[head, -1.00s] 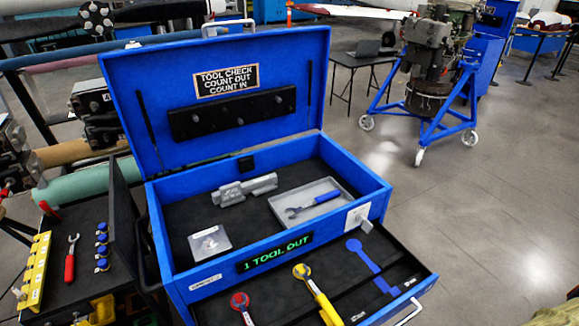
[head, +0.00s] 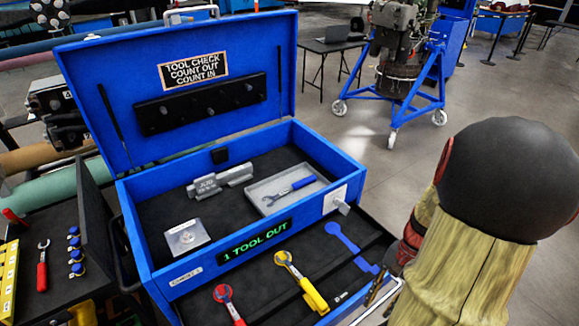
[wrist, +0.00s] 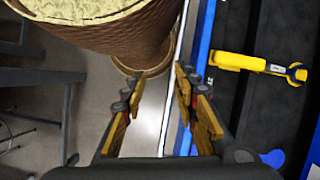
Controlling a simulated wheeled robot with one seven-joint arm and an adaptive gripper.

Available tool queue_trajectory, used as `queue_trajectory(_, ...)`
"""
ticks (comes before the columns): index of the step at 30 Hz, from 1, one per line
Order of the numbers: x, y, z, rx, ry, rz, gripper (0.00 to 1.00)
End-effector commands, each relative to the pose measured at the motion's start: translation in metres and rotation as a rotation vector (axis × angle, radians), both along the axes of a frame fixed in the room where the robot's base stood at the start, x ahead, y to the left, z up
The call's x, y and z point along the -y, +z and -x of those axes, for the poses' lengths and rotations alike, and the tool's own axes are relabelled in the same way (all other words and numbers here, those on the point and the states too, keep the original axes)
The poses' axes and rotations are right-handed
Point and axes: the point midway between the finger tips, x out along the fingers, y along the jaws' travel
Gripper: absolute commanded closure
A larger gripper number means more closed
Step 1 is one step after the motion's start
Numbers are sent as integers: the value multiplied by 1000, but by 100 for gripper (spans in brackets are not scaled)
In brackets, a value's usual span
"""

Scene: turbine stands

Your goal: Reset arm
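My gripper shows in the wrist view (wrist: 158,78) with its two fingers apart and nothing between them. It hangs by the front edge of the pulled-out drawer (head: 262,303) of the blue toolbox (head: 345,183). In the head view my arm fills the lower right, and only part of the gripper shows. A yellow-handled tool (head: 302,283) and a red-handled tool (head: 229,305) lie in the drawer. The yellow one also shows in the wrist view (wrist: 240,62), right of the fingers. A blue tool-shaped mark (head: 342,238) in the drawer has no tool on it.
The raised lid (head: 95,75) stands behind the box. A grey tray (head: 262,203) inside holds a blue-handled wrench (head: 290,190). The lit sign (head: 256,243) reads "1 TOOL OUT". A blue wheeled stand (head: 438,75) and a black table (head: 318,45) stand behind; floor lies between.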

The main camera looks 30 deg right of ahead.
Motion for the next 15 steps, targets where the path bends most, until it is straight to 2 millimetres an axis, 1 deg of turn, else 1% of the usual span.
queue_trajectory(1, -5, 14, -14, 34, 100, 58, 70)
queue_trajectory(5, -21, 47, -43, 115, 333, 187, 70)
queue_trajectory(8, -39, 72, -63, 179, 494, 278, 70)
queue_trajectory(11, -60, 96, -80, 246, 632, 362, 70)
queue_trajectory(15, -96, 128, -98, 348, 793, 463, 70)
